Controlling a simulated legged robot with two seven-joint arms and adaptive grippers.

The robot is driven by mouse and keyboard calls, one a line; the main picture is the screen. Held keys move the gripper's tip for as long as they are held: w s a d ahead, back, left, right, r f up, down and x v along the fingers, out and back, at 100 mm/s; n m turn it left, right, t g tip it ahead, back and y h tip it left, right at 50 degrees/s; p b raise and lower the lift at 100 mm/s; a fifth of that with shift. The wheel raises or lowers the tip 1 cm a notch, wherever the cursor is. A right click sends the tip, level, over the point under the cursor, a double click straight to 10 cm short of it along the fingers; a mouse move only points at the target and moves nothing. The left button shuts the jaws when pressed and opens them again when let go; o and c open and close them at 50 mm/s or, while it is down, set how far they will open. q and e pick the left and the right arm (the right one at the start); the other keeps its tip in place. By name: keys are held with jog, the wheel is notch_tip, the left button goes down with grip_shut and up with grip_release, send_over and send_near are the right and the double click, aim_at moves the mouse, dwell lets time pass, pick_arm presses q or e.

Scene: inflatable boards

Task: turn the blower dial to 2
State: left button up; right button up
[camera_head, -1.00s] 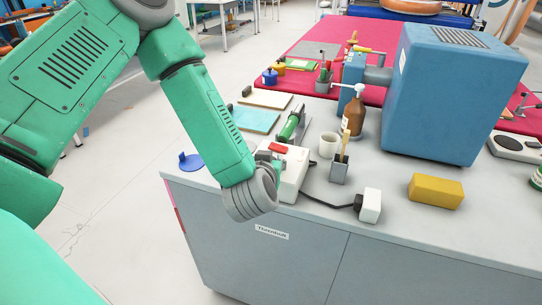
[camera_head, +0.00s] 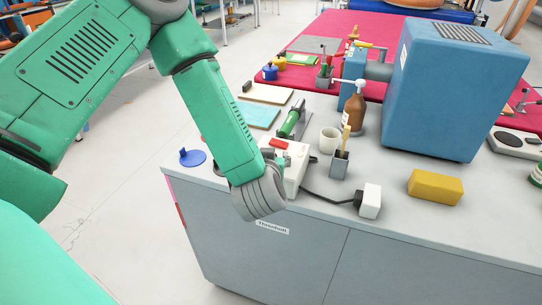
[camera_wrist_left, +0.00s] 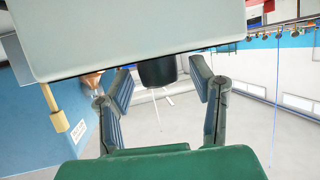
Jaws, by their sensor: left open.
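The blower's white box (camera_head: 296,172), with a red switch (camera_head: 279,144) on top, stands at the bench's front left. Its green hand piece (camera_head: 289,122) rests behind it. In the left wrist view the box (camera_wrist_left: 150,25) fills the top, and a black dial (camera_wrist_left: 157,72) projects from its edge. My left gripper (camera_wrist_left: 162,78) is open around the dial, one finger on each side, with gaps visible. The dial's setting cannot be read. In the head view my left wrist hides the dial and most of the gripper. My right gripper is not in view.
A grey holder (camera_head: 339,166), a white cup (camera_head: 329,139) and a brown pump bottle (camera_head: 356,115) stand right of the box. A black cord runs to a white block (camera_head: 369,201). A yellow block (camera_head: 435,187) and blue machine (camera_head: 450,90) are further right.

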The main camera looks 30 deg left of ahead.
pick_arm(q)
jog(key=v, duration=1.1)
jog(key=shift+s+f, duration=0.1)
jog(key=shift+f, duration=0.05)
notch_tip(320, 180, down, 9)
jog(key=s+d+m+g+h, duration=0.2)
jog(key=h, duration=0.1)
jog(key=s+a+f+m+g+h, duration=0.3)
jog(key=s+f+g, duration=0.6)
jog(key=s+f, duration=0.6)
jog(key=s+m, duration=0.1)
jog(key=s, duration=0.2)
jog(key=shift+s+a+f, duration=0.25)
jog(key=shift+a+f, duration=0.05)
jog(key=shift+a, duration=0.05)
